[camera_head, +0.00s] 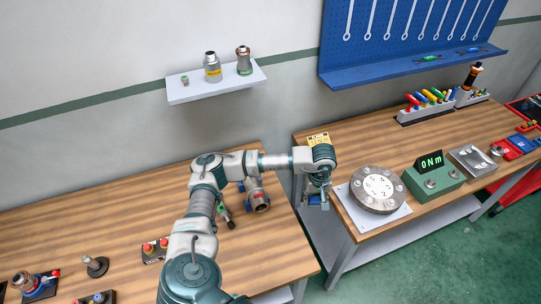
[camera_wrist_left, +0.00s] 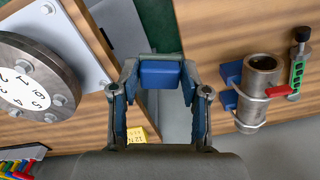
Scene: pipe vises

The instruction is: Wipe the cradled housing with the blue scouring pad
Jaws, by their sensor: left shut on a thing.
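My left gripper (camera_head: 318,194) hangs over the gap between the two benches. In the left wrist view its fingers (camera_wrist_left: 160,88) are shut on the blue scouring pad (camera_wrist_left: 160,74), which sits between the fingertips. My right gripper is out of view.
A round numbered flange (camera_head: 376,188) on a white plate and a green 0Nm readout box (camera_head: 434,178) stand on the right bench. A shelf (camera_head: 217,84) with fittings hangs on the wall. Another housing in a vise (camera_head: 35,284) sits at the left bench's front left.

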